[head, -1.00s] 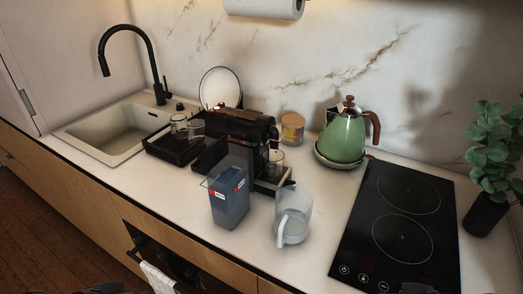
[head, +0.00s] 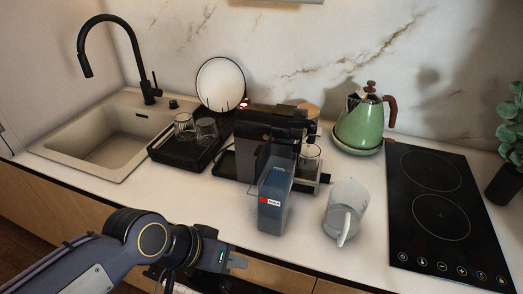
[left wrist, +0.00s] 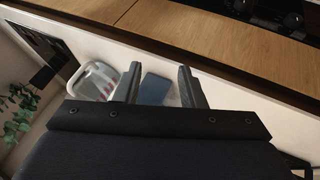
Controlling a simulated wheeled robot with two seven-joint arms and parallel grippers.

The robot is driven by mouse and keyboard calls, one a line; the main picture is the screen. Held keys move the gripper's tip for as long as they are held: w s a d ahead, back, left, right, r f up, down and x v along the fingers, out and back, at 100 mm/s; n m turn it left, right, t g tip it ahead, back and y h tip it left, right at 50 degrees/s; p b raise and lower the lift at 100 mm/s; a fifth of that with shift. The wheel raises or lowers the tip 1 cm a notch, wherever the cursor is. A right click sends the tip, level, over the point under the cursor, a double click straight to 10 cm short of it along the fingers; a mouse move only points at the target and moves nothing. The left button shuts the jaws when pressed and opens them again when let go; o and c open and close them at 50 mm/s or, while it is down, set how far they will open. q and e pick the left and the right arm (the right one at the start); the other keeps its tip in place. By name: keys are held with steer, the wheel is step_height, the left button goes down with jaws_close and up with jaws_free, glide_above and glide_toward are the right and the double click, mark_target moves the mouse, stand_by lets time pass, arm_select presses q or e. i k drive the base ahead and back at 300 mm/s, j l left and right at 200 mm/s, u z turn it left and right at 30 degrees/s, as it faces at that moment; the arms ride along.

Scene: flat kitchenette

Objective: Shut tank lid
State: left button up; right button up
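The tank (head: 274,205) is a tall blue see-through container with a red MAX mark, upright on the counter in front of the coffee machine (head: 262,135). Its lid is hard to make out; a faint clear edge shows at the tank's left side, and I cannot tell its exact angle. My left gripper (head: 236,262) is at the counter's front edge, below and left of the tank, and apart from it. In the left wrist view its two fingers (left wrist: 158,88) are spread and empty, with the blue tank (left wrist: 154,90) seen beyond, between them. My right gripper is not in view.
A clear jug (head: 346,208) stands right of the tank, its handle toward the front. A black tray with glasses (head: 190,150) and the sink (head: 100,140) are left. A green kettle (head: 361,122) and black hob (head: 440,215) are right. Counter left of the tank is clear.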

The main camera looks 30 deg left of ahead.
mark_target(258, 162)
steer(key=j, duration=0.35)
steer(key=k+j+z, duration=0.15)
steer(key=j, duration=0.2)
steer(key=k+j, duration=0.1)
steer(key=j, duration=0.25)
steer(key=j+z, duration=0.1)
steer(key=j, duration=0.25)
steer(key=k, duration=0.05)
